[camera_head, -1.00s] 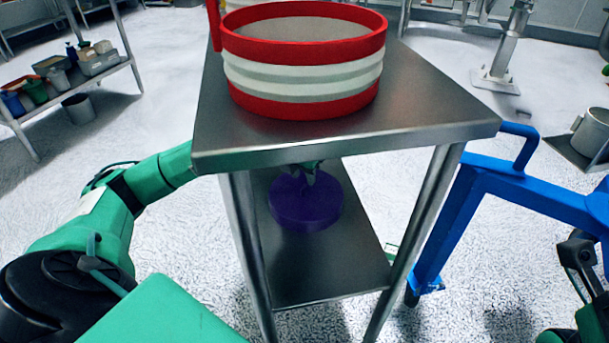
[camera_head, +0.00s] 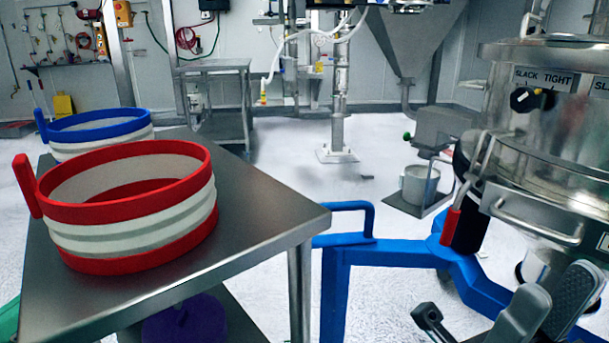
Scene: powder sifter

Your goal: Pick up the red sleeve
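The red sleeve (camera_head: 130,208) is a round ring with red rims, pale bands and a red tab at its left. It stands upright on the steel table (camera_head: 255,215), and no gripper touches it. My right gripper (camera_head: 480,322) is low at the right edge area, well away from the sleeve and partly cut off by the frame.
A similar blue-rimmed sleeve (camera_head: 100,130) stands just behind the red one. A purple round object (camera_head: 185,322) is on the shelf below. A blue frame (camera_head: 385,255) and a steel machine (camera_head: 550,130) occupy the right side. The table's right part is bare.

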